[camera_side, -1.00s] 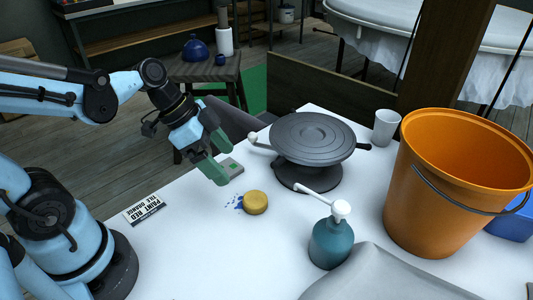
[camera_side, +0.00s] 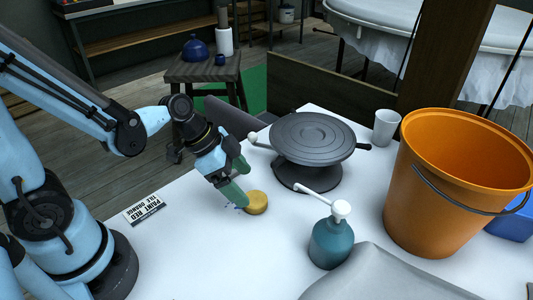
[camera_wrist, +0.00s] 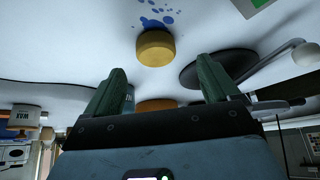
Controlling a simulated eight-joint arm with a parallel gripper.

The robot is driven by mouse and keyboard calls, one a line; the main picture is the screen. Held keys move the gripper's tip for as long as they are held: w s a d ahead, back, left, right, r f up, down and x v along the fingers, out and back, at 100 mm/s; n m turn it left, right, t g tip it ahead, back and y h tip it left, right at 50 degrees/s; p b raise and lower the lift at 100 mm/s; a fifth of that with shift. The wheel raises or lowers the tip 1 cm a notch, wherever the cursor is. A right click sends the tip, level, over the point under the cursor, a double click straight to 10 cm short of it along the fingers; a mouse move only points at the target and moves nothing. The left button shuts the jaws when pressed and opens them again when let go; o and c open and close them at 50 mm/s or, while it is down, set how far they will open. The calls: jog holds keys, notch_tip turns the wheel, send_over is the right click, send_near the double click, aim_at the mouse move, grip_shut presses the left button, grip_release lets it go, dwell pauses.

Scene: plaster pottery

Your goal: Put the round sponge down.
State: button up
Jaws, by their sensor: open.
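The round sponge (camera_side: 257,203) is a yellow disc lying flat on the white table, beside small blue spots. My gripper (camera_side: 243,184) has green fingers and is open. In the side view its fingertips are just to the left of the sponge and overlap its edge. In the wrist view the sponge (camera_wrist: 156,48) shows beyond the fingertips, in the gap between the two spread fingers (camera_wrist: 162,78). Nothing is held between the fingers. Whether a finger touches the sponge cannot be told.
A dark banding wheel (camera_side: 312,137) stands behind the sponge. A teal pump bottle (camera_side: 331,243) is to its front right, and an orange bucket (camera_side: 440,190) farther right. A printed card (camera_side: 145,209) lies to the left. A white cup (camera_side: 386,127) stands at the back.

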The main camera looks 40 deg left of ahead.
aim_at(253, 198)
jog(key=shift+s+x, duration=0.1)
jog(key=shift+x, duration=1.2)
jog(key=shift+s+x, duration=0.15)
jog(key=shift+x, duration=1.1)
jog(key=shift+d, duration=0.15)
jog(key=c, duration=1.2)
jog(key=shift+r, duration=0.15)
